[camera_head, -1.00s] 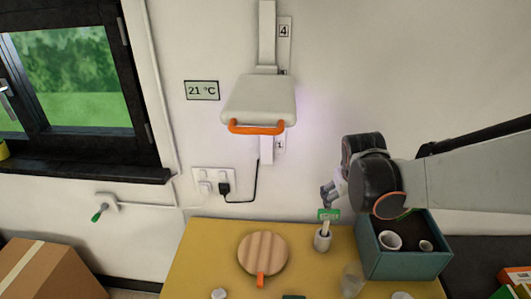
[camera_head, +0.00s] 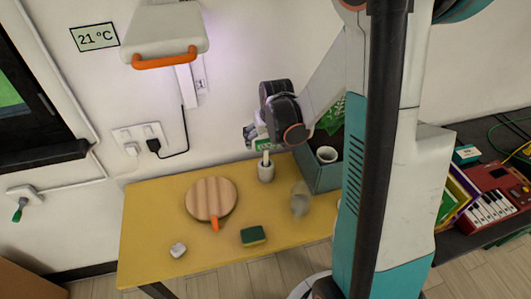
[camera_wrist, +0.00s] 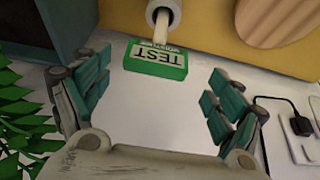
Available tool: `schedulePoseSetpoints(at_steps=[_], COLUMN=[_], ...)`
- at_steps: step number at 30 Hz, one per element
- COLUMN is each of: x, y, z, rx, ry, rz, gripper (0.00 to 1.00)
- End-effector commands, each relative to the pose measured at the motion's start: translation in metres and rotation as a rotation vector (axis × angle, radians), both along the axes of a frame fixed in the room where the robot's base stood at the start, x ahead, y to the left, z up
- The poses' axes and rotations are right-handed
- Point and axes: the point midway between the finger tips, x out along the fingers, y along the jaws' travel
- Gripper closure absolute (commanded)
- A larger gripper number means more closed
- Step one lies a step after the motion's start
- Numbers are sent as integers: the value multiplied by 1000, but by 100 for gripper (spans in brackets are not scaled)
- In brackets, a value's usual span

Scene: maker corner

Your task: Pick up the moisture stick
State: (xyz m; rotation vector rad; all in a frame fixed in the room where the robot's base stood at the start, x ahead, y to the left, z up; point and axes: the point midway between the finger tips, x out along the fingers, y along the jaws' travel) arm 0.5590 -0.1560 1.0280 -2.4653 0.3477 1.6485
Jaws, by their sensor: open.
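The moisture stick has a green head (camera_wrist: 157,60) lettered "TEST" and a pale shaft. It stands in a small pale cup (camera_head: 266,172) on the yellow table (camera_head: 150,215); in the head view the green head (camera_head: 264,145) shows just above the cup. My gripper (camera_head: 252,135) is beside and slightly above the green head, partly overlapping it in the head view. In the wrist view my gripper (camera_wrist: 158,90) is open, its teal-padded fingers spread wide on both sides. The green head lies ahead of the gap between them, and nothing is held.
A teal box (camera_head: 318,174) with a white cup (camera_head: 327,155) and a leafy plant stands right of the stick. A round wooden board (camera_head: 210,198), a clear glass (camera_head: 300,198), a sponge (camera_head: 253,236) and a small white object (camera_head: 178,250) lie nearer. The wall is close behind.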

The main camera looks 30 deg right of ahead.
Motion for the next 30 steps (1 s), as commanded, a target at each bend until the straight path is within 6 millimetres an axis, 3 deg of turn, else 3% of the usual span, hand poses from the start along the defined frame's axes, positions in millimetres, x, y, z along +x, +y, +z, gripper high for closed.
schedulePoseSetpoints(at_steps=[12, 22, 28, 30], x=[12, 13, 14, 13], y=[-8, -9, -9, -9], z=[-46, -50, -50, -50], rx=[0, 0, 0, 0], ry=[0, 0, 0, 0], rz=[0, 0, 0, 0], gripper=[13, 13, 59, 61])
